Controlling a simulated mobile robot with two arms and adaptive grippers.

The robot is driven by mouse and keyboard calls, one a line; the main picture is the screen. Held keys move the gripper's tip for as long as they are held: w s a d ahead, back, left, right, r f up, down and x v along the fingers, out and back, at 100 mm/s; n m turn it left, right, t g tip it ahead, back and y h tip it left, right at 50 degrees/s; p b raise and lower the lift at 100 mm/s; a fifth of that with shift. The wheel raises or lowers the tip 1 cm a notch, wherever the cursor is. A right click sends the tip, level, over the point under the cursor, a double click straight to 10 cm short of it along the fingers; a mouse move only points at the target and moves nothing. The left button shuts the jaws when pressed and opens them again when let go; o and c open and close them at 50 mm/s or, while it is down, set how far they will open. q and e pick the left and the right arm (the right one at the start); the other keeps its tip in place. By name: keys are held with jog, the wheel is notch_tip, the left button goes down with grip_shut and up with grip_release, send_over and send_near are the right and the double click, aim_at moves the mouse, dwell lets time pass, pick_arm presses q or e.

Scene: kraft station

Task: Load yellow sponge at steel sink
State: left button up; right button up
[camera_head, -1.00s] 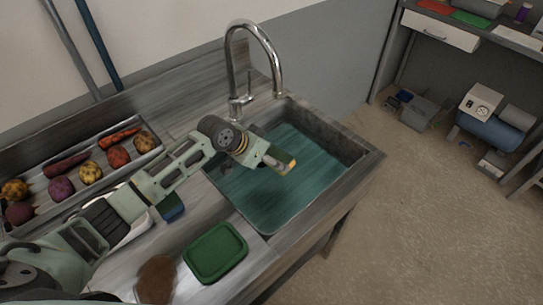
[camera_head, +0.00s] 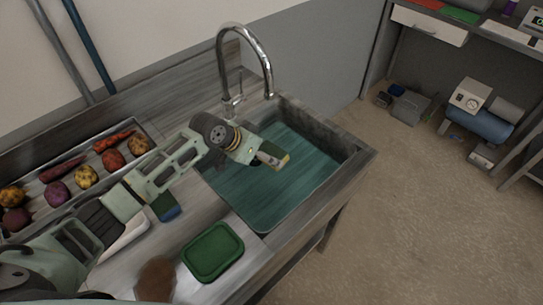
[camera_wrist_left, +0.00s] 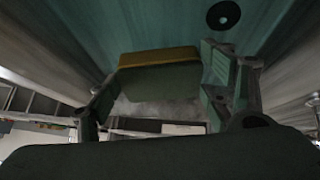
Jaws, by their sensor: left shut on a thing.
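The yellow sponge (camera_head: 285,161) is held in my left gripper (camera_head: 272,158) over the steel sink (camera_head: 354,160). In the left wrist view the sponge (camera_wrist_left: 160,60) shows a yellow layer and a dark green layer between the two fingers of the gripper (camera_wrist_left: 160,88). The sink basin looks teal and wet inside, and its dark drain (camera_wrist_left: 223,15) shows in the wrist view. The sponge appears to be above the basin floor, but I cannot tell the exact height. My right gripper is not in view.
A tall chrome faucet (camera_head: 246,40) stands behind the sink. A green tray or board (camera_head: 213,252) and a brown item (camera_head: 156,278) lie at the front. A tray of vegetables (camera_head: 63,176) is at left. A blue item (camera_head: 164,207) lies under my arm.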

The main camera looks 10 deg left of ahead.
pick_arm(q)
notch_tip(320, 180, up, 9)
jog(key=p, duration=0.8)
dwell(2.0)
notch_tip(320, 180, up, 4)
jog(key=p, duration=0.4)
dwell(0.6)
jog(key=s+a+r+m+b, duration=0.1)
jog(key=s+a+r+b, duration=0.1)
jog(key=s+b, duration=0.5)
jog(key=s+a+r+m+g+h+b, duration=0.1)
jog(key=s+a+r+b, duration=0.1)
jog(key=s+b, duration=0.5)
jog(key=s, duration=0.5)
jog(key=shift+s+a+r, duration=0.15)
jog(key=shift+s+r, duration=0.1)
jog(key=shift+s, duration=0.1)
